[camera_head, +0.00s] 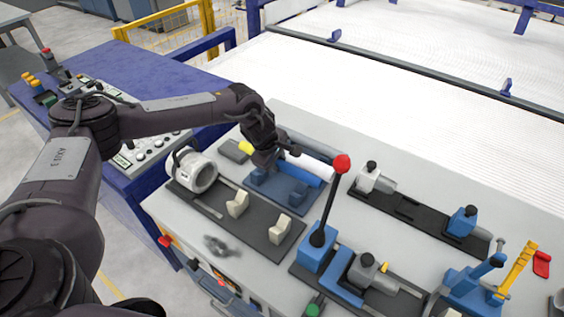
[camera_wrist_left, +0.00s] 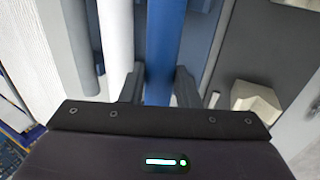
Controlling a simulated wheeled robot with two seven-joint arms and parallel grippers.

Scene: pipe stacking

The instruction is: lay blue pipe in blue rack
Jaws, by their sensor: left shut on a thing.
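The blue pipe (camera_head: 304,174) lies along the back edge of the blue rack (camera_head: 280,197) in the head view. My left gripper (camera_head: 268,158) is shut on the blue pipe and hides its left part. In the left wrist view the pipe (camera_wrist_left: 165,45) runs between the two dark fingers (camera_wrist_left: 158,88). The rack has two blue cradles, one (camera_head: 297,196) at its right end. The pipe shows above and behind these cradles; I cannot tell whether it touches the rack. My right gripper is not in view.
A white pipe (camera_head: 313,163) lies just behind the blue one. A dark plate with cream cradles (camera_head: 237,204) and a white ring fixture (camera_head: 193,171) stand in front. A lever with a red knob (camera_head: 342,163) rises close to the right.

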